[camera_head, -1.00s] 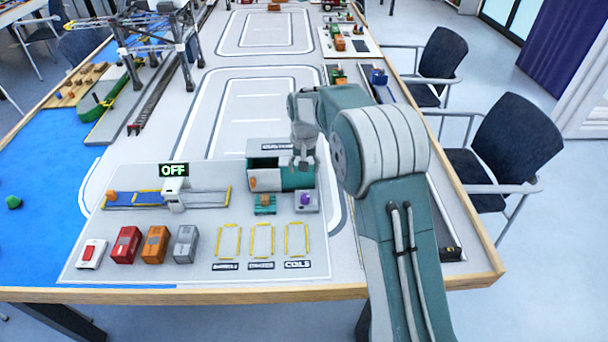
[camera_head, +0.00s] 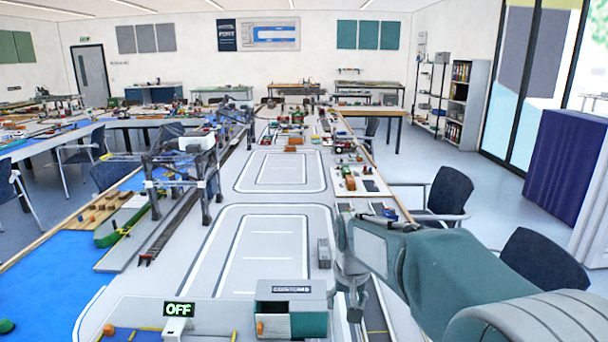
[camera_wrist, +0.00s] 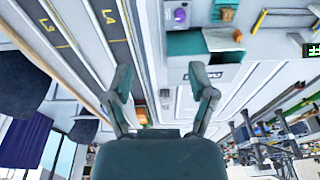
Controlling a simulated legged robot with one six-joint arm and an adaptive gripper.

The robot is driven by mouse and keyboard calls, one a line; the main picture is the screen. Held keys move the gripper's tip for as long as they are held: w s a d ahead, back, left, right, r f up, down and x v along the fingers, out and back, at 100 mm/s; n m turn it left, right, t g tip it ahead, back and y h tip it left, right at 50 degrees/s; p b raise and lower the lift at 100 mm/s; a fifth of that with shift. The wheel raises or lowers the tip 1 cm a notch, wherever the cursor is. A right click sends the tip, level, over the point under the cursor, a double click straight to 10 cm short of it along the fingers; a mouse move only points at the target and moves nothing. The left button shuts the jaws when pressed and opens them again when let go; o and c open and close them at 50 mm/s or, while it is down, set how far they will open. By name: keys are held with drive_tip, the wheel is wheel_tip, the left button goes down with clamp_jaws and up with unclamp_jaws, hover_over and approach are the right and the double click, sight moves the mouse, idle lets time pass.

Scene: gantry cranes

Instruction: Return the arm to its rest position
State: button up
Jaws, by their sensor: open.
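My arm is bent in the right part of the head view, over the right side of the table. My gripper (camera_head: 354,308) hangs down at its end, just right of the green and grey customs box (camera_head: 291,292). In the wrist view my gripper (camera_wrist: 160,95) has its two fingers spread wide with nothing between them. The customs box also shows in the wrist view (camera_wrist: 193,42), beyond the right finger. The gripper is apart from the box and holds nothing.
The model table (camera_head: 262,268) carries a crane gantry (camera_head: 180,165) at left and an OFF sign (camera_head: 179,309) at front. A small grey block (camera_head: 324,253) stands behind the gripper. Chairs (camera_head: 440,195) line the right side. The marked track in the middle is mostly clear.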

drive_tip(key=s+d+r+t, duration=0.1)
drive_tip(key=s+d+r, duration=0.1)
drive_tip(key=s, duration=1)
drive_tip(key=s+d+r+t, duration=0.2)
drive_tip(key=s+d, duration=0.2)
drive_tip(key=s, duration=0.9)
drive_tip(key=shift+s+d+r+t, duration=0.2)
drive_tip(key=shift+d+t, duration=0.1)
drive_tip(key=shift+d, duration=0.05)
